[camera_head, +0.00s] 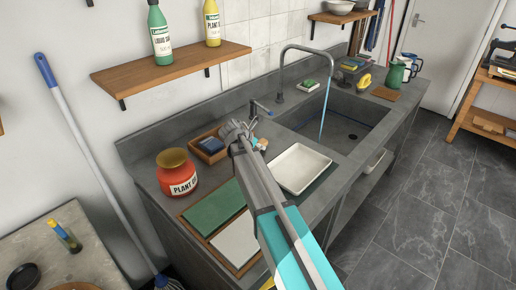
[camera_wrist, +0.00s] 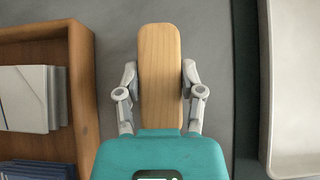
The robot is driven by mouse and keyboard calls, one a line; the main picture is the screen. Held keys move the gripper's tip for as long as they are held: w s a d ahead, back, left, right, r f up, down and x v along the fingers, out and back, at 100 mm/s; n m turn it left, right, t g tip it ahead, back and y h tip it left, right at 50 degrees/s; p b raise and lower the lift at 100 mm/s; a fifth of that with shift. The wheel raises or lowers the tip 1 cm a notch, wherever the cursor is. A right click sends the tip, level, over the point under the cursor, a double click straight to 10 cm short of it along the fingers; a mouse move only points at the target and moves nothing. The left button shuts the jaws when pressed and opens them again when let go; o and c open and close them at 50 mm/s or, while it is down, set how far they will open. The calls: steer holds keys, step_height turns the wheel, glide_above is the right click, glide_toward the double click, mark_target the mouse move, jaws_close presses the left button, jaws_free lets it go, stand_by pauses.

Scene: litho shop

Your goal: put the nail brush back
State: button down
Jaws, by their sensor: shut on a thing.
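The nail brush (camera_wrist: 160,75) shows its plain wooden back in the wrist view. My gripper (camera_wrist: 160,82) is shut on it, one finger at each long side. The brush's bristles are hidden beneath the wood. Grey counter shows around the brush; I cannot tell whether the brush touches it. In the head view, my gripper (camera_head: 246,135) is over the counter between a small wooden box and a white tray, and my arm hides most of what it holds.
The wooden box (camera_wrist: 88,100) is close on the left with pale and blue blocks inside; it also shows in the head view (camera_head: 206,159). The white tray (camera_head: 301,166) is on the right. The sink's tap (camera_head: 284,75) is running behind. A red jar (camera_head: 177,183) stands left.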

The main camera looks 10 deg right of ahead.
steer(key=shift+a+f, duration=0.1)
steer(key=shift+f, duration=0.1)
steer(key=shift+c, duration=1.1)
jaws_free()
steer(key=shift+r, duration=0.1)
steer(key=shift+r, duration=0.15)
steer(key=shift+p+v, duration=0.75)
steer(key=shift+v, duration=0.1)
steer(key=p+v, duration=0.7)
steer(key=v, duration=0.3)
steer(key=shift+s, duration=0.1)
